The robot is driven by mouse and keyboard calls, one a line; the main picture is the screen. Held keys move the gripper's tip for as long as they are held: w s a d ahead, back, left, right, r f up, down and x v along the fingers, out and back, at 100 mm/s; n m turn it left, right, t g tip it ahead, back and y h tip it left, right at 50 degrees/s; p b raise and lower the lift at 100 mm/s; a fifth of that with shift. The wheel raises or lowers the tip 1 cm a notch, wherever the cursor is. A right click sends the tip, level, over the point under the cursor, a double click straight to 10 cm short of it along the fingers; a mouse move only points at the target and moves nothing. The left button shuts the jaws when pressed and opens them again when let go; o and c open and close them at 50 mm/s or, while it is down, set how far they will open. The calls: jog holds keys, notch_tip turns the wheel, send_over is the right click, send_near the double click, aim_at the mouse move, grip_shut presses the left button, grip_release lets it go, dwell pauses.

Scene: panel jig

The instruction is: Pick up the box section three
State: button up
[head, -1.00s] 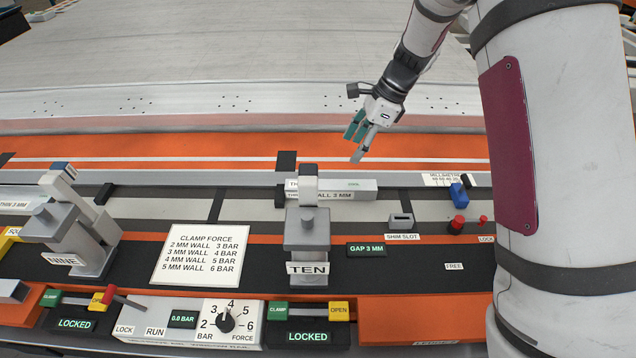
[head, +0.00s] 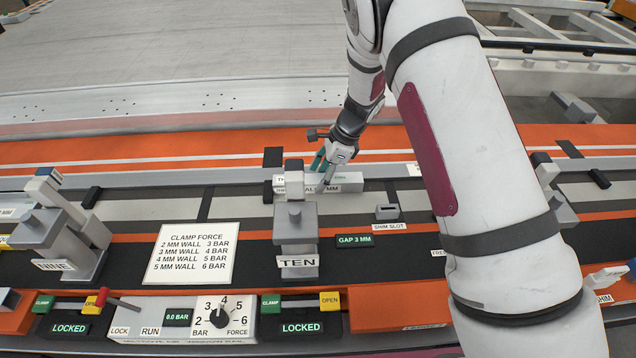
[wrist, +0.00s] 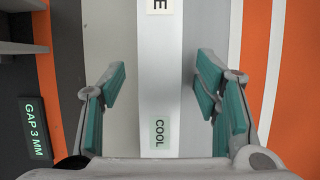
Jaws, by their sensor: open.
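The box section (head: 347,182) is a pale grey bar lying behind clamp TEN (head: 296,222). Its left part passes behind the clamp's upright, and its label, partly covered by my gripper, ends in "3 MM". My gripper (head: 325,170) is at the bar, right of the clamp. In the wrist view the box section (wrist: 163,90) runs between my two teal-padded fingers, with a green COOL tag (wrist: 160,132) on it. The fingers are open, one on each side, with gaps to the bar. Whether the tips are below its top face cannot be told.
A GAP 3 MM display (head: 355,241) and a shim slot (head: 387,212) lie in front of the bar. Clamp NINE (head: 62,235) stands at left. Both LOCKED displays are lit on the front panel. The big grey panel (head: 180,50) behind is clear.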

jog(key=shift+a+f, duration=0.1)
jog(key=shift+f, duration=0.15)
grip_shut()
jog(key=shift+r, duration=0.15)
